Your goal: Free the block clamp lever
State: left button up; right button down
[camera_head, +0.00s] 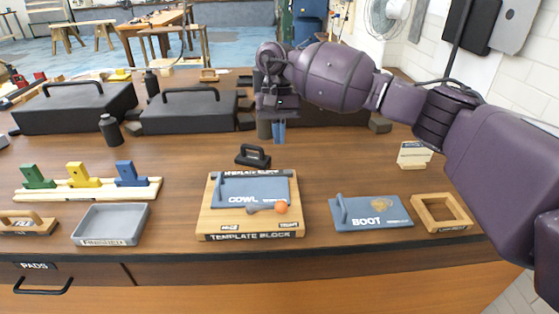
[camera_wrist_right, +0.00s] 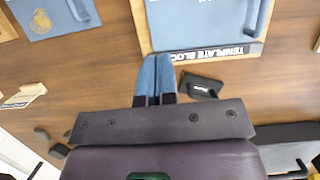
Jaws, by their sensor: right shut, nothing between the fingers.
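The wooden template block (camera_head: 212,222) lies near the front middle of the bench, with a blue plate marked COWL (camera_head: 240,187) on it. The clamp lever (camera_head: 262,209), dark with an orange ball knob (camera_head: 282,207), lies across the lower right part of the plate. My right gripper (camera_head: 279,140) is above the bench behind the block, apart from it. In the right wrist view its blue fingers (camera_wrist_right: 158,62) are together and empty. The block's edge (camera_wrist_right: 146,40) and plate (camera_wrist_right: 195,20) show there, but the lever does not. My left gripper is out of view.
A small black handled block (camera_head: 253,157) sits just behind the template block. A blue BOOT plate (camera_head: 371,213) and wooden frame (camera_head: 424,218) lie to the right. A grey tray (camera_head: 78,226) is to the left. Black cases (camera_head: 188,117) stand behind.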

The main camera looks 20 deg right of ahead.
aim_at(267, 207)
jog(key=x, duration=0.4)
jog(key=p+x, duration=0.1)
jog(key=x, duration=0.4)
jog(key=shift+s+a+f, duration=0.1)
jog(key=shift+s+f, duration=0.05)
jog(key=shift+s, duration=0.15)
jog(key=s, duration=0.1)
jog(key=s+p, duration=0.1)
jog(key=shift+s+a+f, duration=0.15)
jog(key=shift+s+a, duration=0.2)
jog(key=shift+s, duration=0.05)
jog(key=shift+s+a+f+p, duration=0.1)
jog(key=shift+s+f+p, duration=0.05)
jog(key=shift+s+p, duration=0.15)
jog(key=shift+s+m, duration=0.2)
jog(key=shift+m, duration=0.1)
jog(key=shift+s+f+m, duration=0.1)
jog(key=shift+s+m, duration=0.15)
jog(key=shift+m, duration=0.15)
